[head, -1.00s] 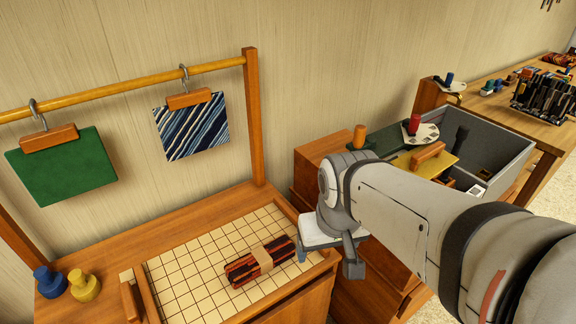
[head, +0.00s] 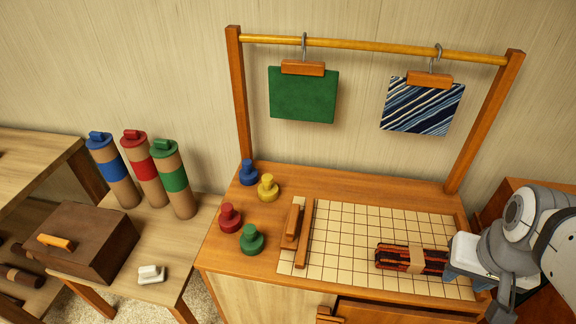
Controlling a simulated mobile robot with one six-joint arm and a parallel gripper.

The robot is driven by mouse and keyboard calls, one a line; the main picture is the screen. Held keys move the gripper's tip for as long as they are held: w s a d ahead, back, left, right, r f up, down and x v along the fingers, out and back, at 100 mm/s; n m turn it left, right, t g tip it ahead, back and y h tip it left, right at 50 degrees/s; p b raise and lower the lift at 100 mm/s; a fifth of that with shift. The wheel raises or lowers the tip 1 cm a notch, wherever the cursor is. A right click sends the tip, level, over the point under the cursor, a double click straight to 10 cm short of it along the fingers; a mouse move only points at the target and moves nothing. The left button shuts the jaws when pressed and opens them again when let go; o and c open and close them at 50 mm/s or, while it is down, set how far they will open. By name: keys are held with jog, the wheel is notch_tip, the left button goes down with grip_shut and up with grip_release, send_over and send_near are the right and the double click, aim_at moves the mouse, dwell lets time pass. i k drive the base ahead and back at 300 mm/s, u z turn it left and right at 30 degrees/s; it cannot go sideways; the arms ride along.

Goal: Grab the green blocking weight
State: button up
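The green blocking weight (head: 252,238) stands upright on the front left part of the wooden bench, left of the gridded board. It is a small knobbed piece. A red weight (head: 230,217) is just behind it to the left, with a blue weight (head: 249,172) and a yellow weight (head: 268,187) farther back. My gripper (head: 455,268) is at the right end of the board, far to the right of the green weight. Its fingers are close to a dark red banded bundle (head: 412,259). I cannot tell whether they touch it or how far they are open.
A wooden bar (head: 304,233) and a handled block lie right of the green weight. A green cloth (head: 304,95) and a striped cloth (head: 423,104) hang from the rail. At left are capped tubes (head: 173,178) and a brown box (head: 80,243).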

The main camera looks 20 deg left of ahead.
aim_at(251, 242)
jog(key=u, duration=2.15)
